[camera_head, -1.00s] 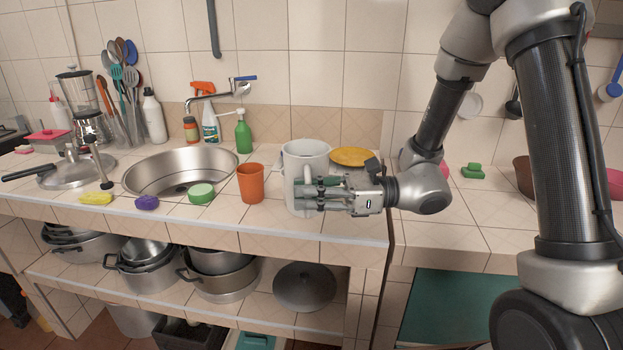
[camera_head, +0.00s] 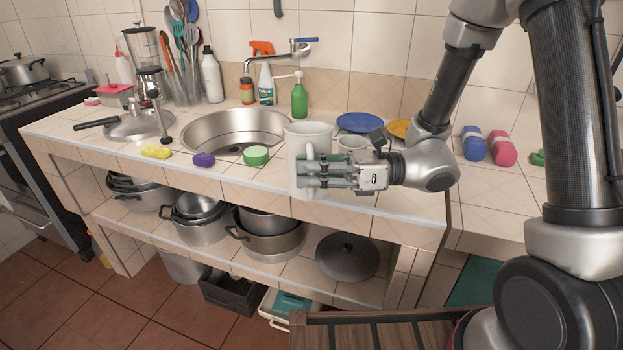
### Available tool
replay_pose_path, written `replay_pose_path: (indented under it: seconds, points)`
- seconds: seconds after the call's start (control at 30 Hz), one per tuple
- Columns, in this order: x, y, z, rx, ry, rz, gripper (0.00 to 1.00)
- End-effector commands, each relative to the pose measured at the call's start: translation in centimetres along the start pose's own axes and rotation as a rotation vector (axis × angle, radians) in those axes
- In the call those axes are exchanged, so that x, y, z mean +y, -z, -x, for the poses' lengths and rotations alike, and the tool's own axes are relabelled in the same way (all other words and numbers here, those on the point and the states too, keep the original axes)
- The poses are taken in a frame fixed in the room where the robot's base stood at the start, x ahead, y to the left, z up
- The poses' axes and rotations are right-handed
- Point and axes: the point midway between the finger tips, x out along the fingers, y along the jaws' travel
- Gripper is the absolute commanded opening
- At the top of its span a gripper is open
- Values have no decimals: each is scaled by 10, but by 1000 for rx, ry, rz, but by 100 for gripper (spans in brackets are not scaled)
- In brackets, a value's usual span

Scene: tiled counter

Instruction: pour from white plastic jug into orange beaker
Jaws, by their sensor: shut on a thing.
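The white plastic jug (camera_head: 309,130) is upright near the front edge of the counter, right of the sink. My gripper (camera_head: 312,170) reaches in from the right and is shut on the jug at its handle side. I cannot tell whether the jug's base touches the counter.
A green sponge (camera_head: 256,155), purple sponge (camera_head: 203,160) and yellow sponge (camera_head: 156,152) lie along the front of the sink (camera_head: 232,130).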

Motion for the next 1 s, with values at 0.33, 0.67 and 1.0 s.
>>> replay_pose_path:
  seconds: [0.33,0.67,1.0]
  points:
    - [-19,-22,0,-2,-1,-88,0]
    - [-38,-40,0,-1,-2,-164,0]
    - [-45,-53,0,1,-3,-461,0]
